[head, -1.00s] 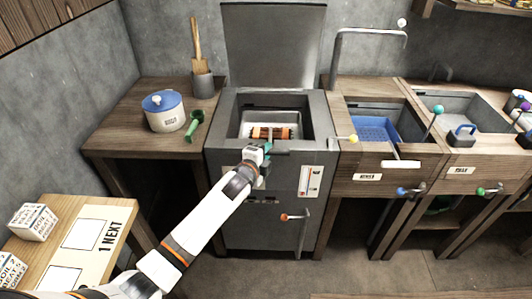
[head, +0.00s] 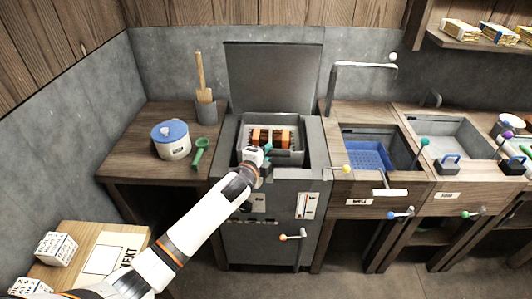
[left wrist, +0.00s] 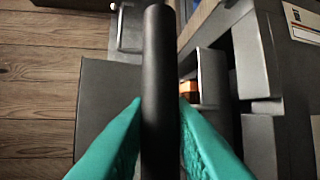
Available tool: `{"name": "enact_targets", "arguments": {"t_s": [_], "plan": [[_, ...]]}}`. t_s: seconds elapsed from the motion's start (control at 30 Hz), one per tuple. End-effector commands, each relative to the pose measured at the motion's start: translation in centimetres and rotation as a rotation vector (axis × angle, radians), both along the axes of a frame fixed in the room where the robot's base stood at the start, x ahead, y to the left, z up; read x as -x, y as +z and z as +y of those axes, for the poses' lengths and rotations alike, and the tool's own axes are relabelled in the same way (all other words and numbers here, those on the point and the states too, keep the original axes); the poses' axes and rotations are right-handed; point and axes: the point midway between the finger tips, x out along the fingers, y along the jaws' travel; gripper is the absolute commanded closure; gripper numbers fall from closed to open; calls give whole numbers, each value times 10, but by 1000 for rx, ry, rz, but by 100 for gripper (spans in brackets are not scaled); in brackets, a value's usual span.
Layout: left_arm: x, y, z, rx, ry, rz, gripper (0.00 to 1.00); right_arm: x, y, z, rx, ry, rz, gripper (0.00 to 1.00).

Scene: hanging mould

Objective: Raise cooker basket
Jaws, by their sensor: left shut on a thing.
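The cooker (head: 262,215) is a dark grey box with its lid standing open behind it. The cooker basket (head: 255,158) is a pale metal tray in the cooker's opening, holding brown, orange-banded contents (head: 272,136). My left gripper (head: 262,151) is at the front edge of the basket. In the left wrist view its teal fingers (left wrist: 160,115) are shut on a dark round handle bar (left wrist: 158,70), one finger on each side. An orange-brown bit of the contents (left wrist: 189,92) shows beside the bar. My right gripper is not in view.
To the right are a sink with a blue basket (head: 367,156) and a tall tap (head: 335,80). The open lid (head: 274,78) rises behind the cooker.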

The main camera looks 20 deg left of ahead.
Motion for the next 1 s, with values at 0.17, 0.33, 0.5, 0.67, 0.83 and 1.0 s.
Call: {"name": "enact_targets", "arguments": {"t_s": [0.17, 0.33, 0.5, 0.67, 0.83, 1.0], "plan": [[-3, 9, 1, 1, 1, -16, 100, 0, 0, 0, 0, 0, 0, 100], [-2, 7, 1, 1, 1, -14, 59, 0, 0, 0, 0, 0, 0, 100], [-2, 5, 1, 1, 1, -10, 59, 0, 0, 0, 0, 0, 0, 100], [3, 4, 1, 1, 1, -7, 59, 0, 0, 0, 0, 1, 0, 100], [23, 7, 4, 0, -1, -7, 59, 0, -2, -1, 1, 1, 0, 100], [56, 12, 8, -1, -1, -7, 59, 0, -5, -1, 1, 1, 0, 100]]}}
